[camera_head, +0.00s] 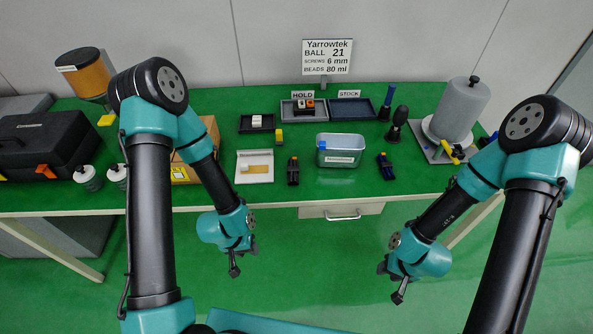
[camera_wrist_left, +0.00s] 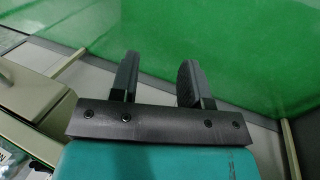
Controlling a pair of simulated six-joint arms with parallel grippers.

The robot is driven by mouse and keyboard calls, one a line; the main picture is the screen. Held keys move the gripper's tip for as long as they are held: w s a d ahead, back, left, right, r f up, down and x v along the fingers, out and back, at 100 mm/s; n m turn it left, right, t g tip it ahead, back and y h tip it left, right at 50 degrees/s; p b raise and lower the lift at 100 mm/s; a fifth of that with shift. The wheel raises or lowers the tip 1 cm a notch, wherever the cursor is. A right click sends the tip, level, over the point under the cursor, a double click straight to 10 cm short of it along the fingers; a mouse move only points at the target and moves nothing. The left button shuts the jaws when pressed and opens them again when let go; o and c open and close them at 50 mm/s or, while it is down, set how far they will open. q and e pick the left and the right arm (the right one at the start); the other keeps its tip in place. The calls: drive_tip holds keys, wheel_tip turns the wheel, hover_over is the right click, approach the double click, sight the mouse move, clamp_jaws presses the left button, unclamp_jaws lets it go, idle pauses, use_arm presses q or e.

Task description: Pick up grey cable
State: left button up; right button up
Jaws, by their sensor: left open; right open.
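I cannot make out a grey cable in either view. A large grey cylinder (camera_head: 464,108) stands upright at the right of the green table (camera_head: 330,202); I cannot tell whether it is a roll of cable. My left gripper (camera_head: 235,268) hangs in front of the table's front edge, left of the drawer. In the left wrist view my left gripper (camera_wrist_left: 158,72) shows two separated fingers with nothing between them. My right gripper (camera_head: 393,287) also hangs in front of the table, right of the drawer. It is open, with nothing seen in it.
A black toolbox (camera_head: 43,146) and white jars stand at the left. Dark trays (camera_head: 353,111) lie at the back under a sign (camera_head: 327,57). The table's front strip is mostly clear.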

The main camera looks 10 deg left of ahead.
use_arm(q)
drive_tip(key=shift+o, duration=0.4)
drive_tip(key=o, duration=0.5)
